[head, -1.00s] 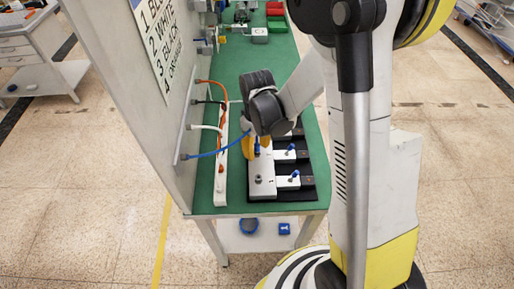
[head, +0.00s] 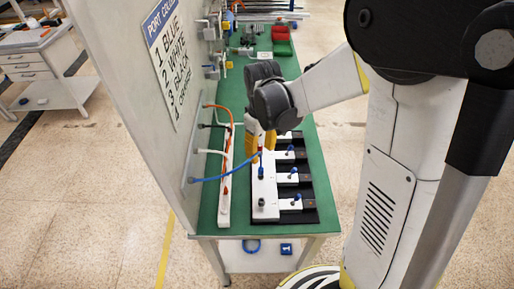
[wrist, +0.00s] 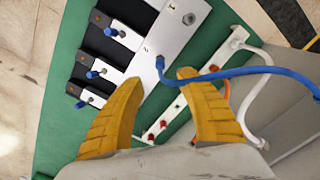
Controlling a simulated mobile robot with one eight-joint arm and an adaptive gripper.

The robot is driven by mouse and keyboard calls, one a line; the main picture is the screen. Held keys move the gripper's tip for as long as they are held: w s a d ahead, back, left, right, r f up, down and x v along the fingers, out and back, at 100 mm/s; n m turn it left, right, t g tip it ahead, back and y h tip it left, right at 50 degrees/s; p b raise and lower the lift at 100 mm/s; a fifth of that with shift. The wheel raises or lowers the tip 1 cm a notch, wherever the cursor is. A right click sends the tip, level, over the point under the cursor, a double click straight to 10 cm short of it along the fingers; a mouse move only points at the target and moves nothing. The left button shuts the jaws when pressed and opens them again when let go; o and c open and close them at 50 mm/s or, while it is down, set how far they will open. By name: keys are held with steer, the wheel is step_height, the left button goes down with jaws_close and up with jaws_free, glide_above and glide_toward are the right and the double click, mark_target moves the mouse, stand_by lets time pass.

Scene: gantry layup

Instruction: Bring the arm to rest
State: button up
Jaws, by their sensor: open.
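My gripper (head: 262,148) hangs over the green bench in the head view, its yellow fingers pointing down. Beyond the fingertips is a white manifold block (wrist: 160,48), which also shows in the head view (head: 263,205). A blue hose (wrist: 235,72) runs to a blue fitting at the block, just past the fingertips. It appears seated there, apart from the fingers. My gripper hides part of the block's far end in the head view.
A white strip (head: 224,195) with orange, black and white hoses lies left of the block, by an upright panel (head: 140,100). Black mounts with blue-topped fittings (head: 294,173) stand on the right. Red and green bins (head: 281,40) are farther back.

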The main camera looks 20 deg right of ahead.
steer(key=shift+r, duration=0.2)
steer(key=shift+s+r, duration=0.15)
steer(key=shift+r, duration=0.05)
steer(key=s+r+m+t+b, duration=0.5)
steer(key=s+t+b, duration=0.2)
steer(key=s, duration=0.5)
steer(key=shift+s+r+b, duration=0.2)
steer(key=shift+r+b, duration=0.1)
